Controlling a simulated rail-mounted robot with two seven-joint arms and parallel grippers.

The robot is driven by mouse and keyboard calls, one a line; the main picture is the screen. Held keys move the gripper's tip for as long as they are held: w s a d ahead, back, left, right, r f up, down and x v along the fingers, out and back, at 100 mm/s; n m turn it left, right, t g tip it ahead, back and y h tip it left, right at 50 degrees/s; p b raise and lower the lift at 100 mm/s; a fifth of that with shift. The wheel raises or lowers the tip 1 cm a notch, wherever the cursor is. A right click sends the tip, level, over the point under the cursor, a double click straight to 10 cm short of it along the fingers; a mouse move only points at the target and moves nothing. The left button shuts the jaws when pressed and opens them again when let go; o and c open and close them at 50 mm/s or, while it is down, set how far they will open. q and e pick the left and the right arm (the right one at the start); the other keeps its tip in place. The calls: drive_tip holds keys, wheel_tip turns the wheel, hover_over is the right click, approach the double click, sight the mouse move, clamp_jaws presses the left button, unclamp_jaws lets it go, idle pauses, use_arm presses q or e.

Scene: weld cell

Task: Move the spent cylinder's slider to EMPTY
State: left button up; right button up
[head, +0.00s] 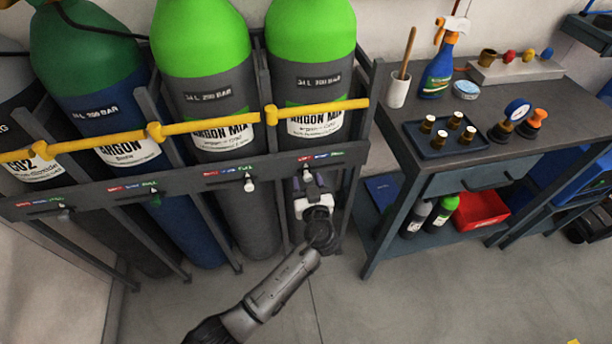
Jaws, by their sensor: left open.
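A dark rail (185,177) runs across the front of the gas cylinders, with small coloured labels and a slider below each label. A white slider knob (249,185) sits under the label of the middle green-topped cylinder (205,90). The right green-topped argon cylinder (311,80) stands behind my left gripper (308,181). My left gripper is open, with its fingers pointing up at the rail around the rightmost slider (307,174), which they partly hide. I cannot tell whether they touch it. No mark shows which cylinder is spent. My right gripper is out of view.
A yellow bar (205,124) crosses in front of the cylinders above the rail. Upright dark posts separate the bays. A workbench (470,150) with a spray bottle (442,67), tray and gauges stands close on the right. The floor in front is clear.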

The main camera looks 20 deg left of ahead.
use_arm(q)
drive_tip(key=p+v, duration=0.2)
drive_tip(key=v, duration=1)
drive_tip(key=shift+r, duration=0.1)
